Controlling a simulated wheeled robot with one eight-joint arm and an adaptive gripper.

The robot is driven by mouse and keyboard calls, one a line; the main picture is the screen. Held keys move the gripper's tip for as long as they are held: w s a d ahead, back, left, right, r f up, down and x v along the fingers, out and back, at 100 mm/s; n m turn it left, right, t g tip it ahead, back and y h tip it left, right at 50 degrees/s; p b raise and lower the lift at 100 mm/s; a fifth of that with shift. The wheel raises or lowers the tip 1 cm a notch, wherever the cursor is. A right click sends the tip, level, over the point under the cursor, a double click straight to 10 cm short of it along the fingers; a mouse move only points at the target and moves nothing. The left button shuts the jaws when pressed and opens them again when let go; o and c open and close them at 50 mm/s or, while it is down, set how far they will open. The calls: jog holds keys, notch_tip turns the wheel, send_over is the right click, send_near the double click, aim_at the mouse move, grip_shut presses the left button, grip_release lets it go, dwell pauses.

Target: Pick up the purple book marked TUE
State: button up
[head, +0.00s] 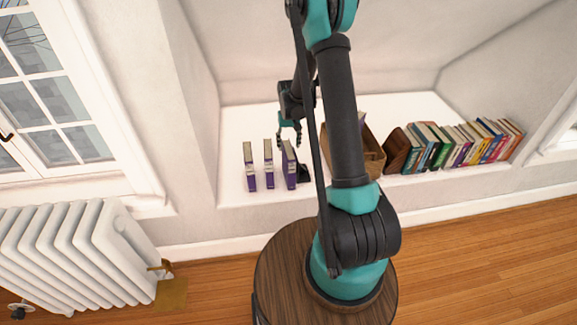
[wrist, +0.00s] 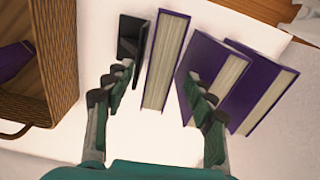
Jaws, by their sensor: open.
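Three purple books stand upright in a row on the white ledge: left (head: 249,167), middle (head: 268,164) and right (head: 290,166). No TUE marking is readable, so I cannot tell which book bears it. A black bookend (head: 303,172) stands beside the right book. My gripper (head: 289,136) is open, pointing down over the right book. In the wrist view, my gripper (wrist: 161,82) has its fingers spread on either side of the purple book closest to the bookend (wrist: 131,38). That book (wrist: 166,60) shows pale page edges. The other two books (wrist: 215,70), (wrist: 262,88) lean beyond the right finger.
A wicker basket (head: 371,158) stands right of the bookend, partly behind my arm; a purple item (wrist: 14,60) lies inside it. A wooden bookend (head: 398,151) and a row of colored books (head: 465,143) fill the right ledge. Free ledge lies left of the purple books.

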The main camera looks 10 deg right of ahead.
aim_at(289, 149)
jog(key=shift+f, duration=2.3)
jog(key=shift+c, duration=0.5)
grip_shut()
